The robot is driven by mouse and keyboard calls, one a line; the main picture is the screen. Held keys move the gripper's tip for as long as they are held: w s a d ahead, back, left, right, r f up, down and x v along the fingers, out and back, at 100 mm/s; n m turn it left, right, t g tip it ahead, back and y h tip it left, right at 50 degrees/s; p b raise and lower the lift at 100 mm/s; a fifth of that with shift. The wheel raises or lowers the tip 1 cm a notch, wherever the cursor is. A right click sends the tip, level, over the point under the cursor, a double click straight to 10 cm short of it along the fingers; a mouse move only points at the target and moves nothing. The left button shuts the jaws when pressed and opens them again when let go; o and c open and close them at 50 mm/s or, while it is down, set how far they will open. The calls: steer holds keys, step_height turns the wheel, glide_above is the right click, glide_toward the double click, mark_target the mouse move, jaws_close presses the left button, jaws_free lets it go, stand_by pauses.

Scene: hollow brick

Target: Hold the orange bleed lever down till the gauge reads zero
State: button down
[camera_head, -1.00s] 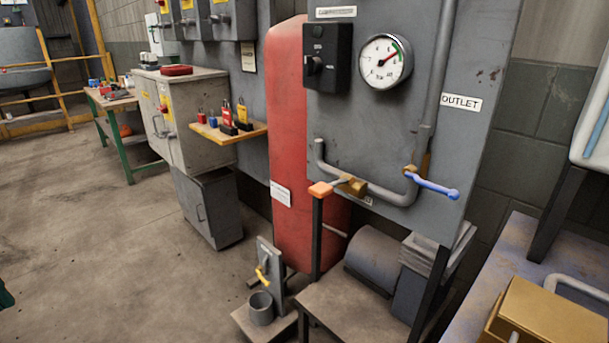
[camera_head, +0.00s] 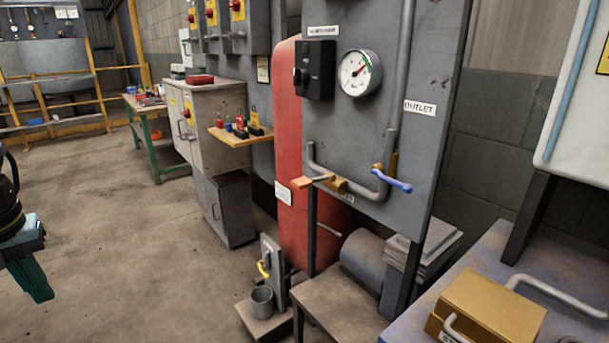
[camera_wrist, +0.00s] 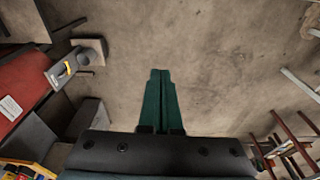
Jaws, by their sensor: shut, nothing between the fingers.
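The orange bleed lever (camera_head: 302,183) sticks out to the left from a brass valve (camera_head: 335,184) on the grey panel (camera_head: 335,120). The round gauge (camera_head: 359,73) is on the panel above it. Its red needle points up and to the right, off the low end of the scale; the numbers are too small to read. My gripper (camera_head: 45,297) is at the far left of the head view, well apart from the lever. In the wrist view my gripper (camera_wrist: 161,74) has its green fingers together with nothing between them, over bare floor.
A blue-handled valve (camera_head: 393,180) marked OUTLET is right of the lever. A red tank (camera_head: 289,130) stands behind the panel. A low bench (camera_head: 340,297) and a yellow-lever drain with a cup (camera_head: 262,299) stand below. The floor (camera_head: 130,250) at left is clear.

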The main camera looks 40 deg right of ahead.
steer(key=w+d+r+m+h+p, duration=0.15)
steer(key=d+m+p, duration=0.35)
steer(key=d, duration=0.7)
steer(key=d+r+m+h+p, duration=0.25)
steer(key=d+m, duration=0.45)
steer(key=d, duration=0.6)
steer(key=s+d+r+m+g+h+p, duration=0.1)
steer(key=s+d+r+m+h, duration=0.1)
steer(key=d+r, duration=0.5)
steer(key=s+d+r+m+g+h+p, duration=0.1)
steer(key=s+d+r+m+h, duration=0.1)
steer(key=d+r, duration=0.4)
steer(key=s+d+m, duration=0.1)
steer(key=d, duration=0.1)
steer(key=shift+d+r+h, duration=0.35)
steer(key=shift+h, duration=0.05)
